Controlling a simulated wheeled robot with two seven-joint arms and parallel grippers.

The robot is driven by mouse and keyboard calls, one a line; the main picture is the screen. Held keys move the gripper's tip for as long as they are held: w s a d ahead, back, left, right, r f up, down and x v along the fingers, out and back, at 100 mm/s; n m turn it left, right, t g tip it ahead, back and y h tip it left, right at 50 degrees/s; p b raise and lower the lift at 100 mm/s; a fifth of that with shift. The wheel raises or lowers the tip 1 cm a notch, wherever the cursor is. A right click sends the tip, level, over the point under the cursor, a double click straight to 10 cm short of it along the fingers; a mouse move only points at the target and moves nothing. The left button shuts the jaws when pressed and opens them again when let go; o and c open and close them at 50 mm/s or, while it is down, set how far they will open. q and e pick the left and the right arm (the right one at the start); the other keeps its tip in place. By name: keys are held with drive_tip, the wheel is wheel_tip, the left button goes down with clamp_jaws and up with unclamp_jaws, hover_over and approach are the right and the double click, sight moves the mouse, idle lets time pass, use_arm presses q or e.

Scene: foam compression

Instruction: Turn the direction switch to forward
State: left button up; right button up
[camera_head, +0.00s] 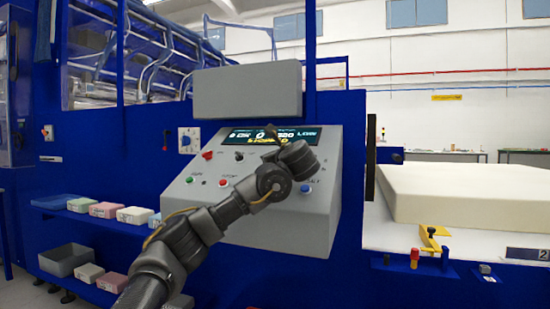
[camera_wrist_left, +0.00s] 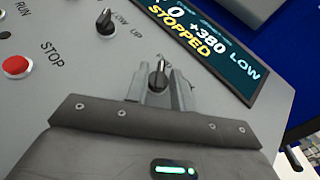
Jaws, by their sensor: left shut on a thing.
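The grey control console (camera_head: 300,225) has a display (camera_head: 250,137); in the wrist view the display (camera_wrist_left: 205,45) reads "0 +380 LOW STOPPED". A black knob (camera_wrist_left: 158,72) with a pale pointer line, which I take as the direction switch, sits between the fingers of my left gripper (camera_wrist_left: 158,88). The gripper is shut on it. Its labels are mostly hidden by the fingers. In the head view my left gripper (camera_head: 275,148) is at the panel just below the display and hides the knob. My right gripper is not in view.
Another black knob (camera_wrist_left: 105,20) marked LOW and UP is left of the gripper. A red STOP button (camera_wrist_left: 16,66) lies further left. In the head view a red switch (camera_head: 207,155) and a green button (camera_head: 189,180) are on the panel. A foam block (camera_head: 465,193) lies right.

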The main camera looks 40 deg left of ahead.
use_arm(q)
drive_tip(key=o, duration=0.7)
drive_tip(key=shift+a, duration=0.1)
drive_tip(key=shift+c, duration=0.2)
